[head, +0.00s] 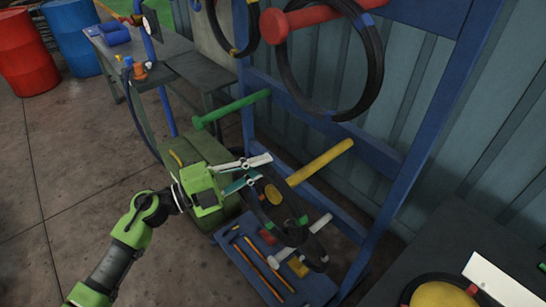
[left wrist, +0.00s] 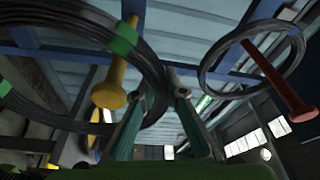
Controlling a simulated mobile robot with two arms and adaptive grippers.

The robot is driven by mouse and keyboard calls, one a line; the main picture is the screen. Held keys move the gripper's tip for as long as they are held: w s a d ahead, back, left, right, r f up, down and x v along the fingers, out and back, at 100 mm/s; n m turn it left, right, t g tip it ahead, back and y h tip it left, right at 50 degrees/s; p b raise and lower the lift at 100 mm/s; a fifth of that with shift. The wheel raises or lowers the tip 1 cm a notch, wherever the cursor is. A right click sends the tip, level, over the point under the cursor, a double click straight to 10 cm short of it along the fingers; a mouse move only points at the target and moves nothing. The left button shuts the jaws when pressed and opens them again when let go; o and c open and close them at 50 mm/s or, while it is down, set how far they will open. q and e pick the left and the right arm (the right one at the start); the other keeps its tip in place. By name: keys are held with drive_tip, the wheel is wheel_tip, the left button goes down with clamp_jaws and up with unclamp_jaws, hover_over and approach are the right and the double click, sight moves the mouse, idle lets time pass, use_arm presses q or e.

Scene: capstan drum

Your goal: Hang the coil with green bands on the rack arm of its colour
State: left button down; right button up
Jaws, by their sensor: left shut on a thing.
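My left gripper (head: 262,170) is shut on the black coil with green bands (head: 302,238), gripping its upper edge. The coil hangs down and to the right of the fingers. One green band (left wrist: 122,40) shows clearly in the left wrist view. The green rack arm (head: 232,108) is bare and stands up and left of the gripper. The yellow rack arm (head: 322,162) lies behind the coil, its rounded end (head: 273,194) within the coil's outline; I cannot tell whether it passes through the ring. My right gripper is not in view.
A coil with blue bands (head: 375,75) hangs at the red rack arm (head: 310,15), and another coil (head: 257,30) hangs to its left. The blue rack frame (head: 395,165) stands before a corrugated wall. A tool tray (head: 243,268) and white arm (head: 318,225) are low down.

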use_arm(q)
drive_tip(key=s+a+r, duration=0.1)
drive_tip(key=s+a, duration=0.7)
drive_tip(key=a, duration=0.2)
drive_tip(key=shift+a+r+p, duration=0.15)
drive_tip(key=shift+a+p, duration=0.25)
drive_tip(key=shift+p, duration=0.05)
